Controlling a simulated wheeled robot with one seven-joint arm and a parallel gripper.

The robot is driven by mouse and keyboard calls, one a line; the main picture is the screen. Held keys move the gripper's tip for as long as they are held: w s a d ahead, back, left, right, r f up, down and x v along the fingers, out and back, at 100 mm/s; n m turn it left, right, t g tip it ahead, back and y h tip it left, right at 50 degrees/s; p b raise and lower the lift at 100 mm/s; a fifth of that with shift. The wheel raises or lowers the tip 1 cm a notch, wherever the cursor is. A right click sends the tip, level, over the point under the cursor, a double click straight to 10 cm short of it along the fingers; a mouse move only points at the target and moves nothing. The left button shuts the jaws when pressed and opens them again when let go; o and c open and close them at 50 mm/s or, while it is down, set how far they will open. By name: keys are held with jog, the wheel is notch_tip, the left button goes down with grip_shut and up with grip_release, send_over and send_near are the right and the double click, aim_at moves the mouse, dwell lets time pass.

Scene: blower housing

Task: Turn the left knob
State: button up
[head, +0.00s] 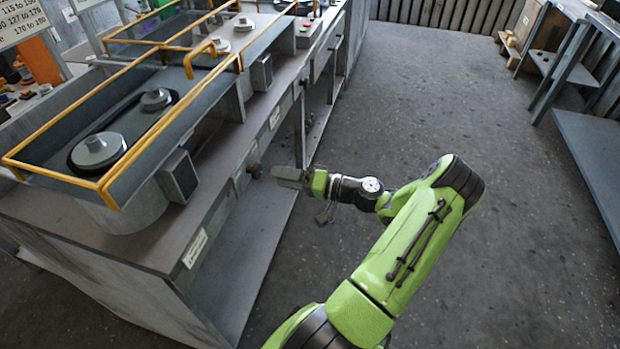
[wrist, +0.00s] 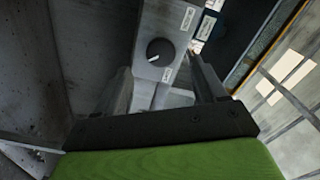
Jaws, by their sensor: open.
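In the wrist view a round dark knob (wrist: 159,51) with a light pointer line sits on a grey control box (wrist: 165,30) with small white labels. The fingers of my gripper (wrist: 165,85) stand apart below and to either side of the knob, with nothing between them. In the head view my gripper (head: 292,177) is beside the front of the grey workbench (head: 150,240). A dark knob (head: 253,165) shows on the bench front just left of the gripper, apart from it. The gripper hides part of the bench front behind it.
Yellow guard rails (head: 100,187) surround pulleys and a belt (head: 98,152) on the bench top. A motor box (head: 177,176) stands near the bench edge. The floor (head: 430,95) to the right is open. A blue-grey table (head: 595,150) stands at the far right.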

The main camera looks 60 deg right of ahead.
jog(key=p+v, duration=0.1)
jog(key=v, duration=0.9)
jog(key=shift+w+a+r, duration=0.1)
jog(key=shift+w, duration=0.05)
jog(key=w+a+r+n+g, duration=0.2)
jog(key=w+a+g, duration=0.1)
jog(key=a+g, duration=0.3)
jog(key=w+a+r+n+g+h, duration=0.1)
jog(key=w+a+r+n+g, duration=0.15)
jog(key=a, duration=0.65)
jog(key=w+a+r+n+g, duration=0.2)
jog(key=a+n+g, duration=0.1)
jog(key=a+g, duration=0.35)
jog(key=s+a+r+n+t+h, duration=0.1)
jog(key=s+a+r+t+h, duration=0.3)
jog(key=s+a+r, duration=0.7)
notch_tip(320, 180, up, 11)
jog(key=s+d+h+p, duration=0.1)
jog(key=p, duration=1.2)
jog(key=shift+r, duration=0.2)
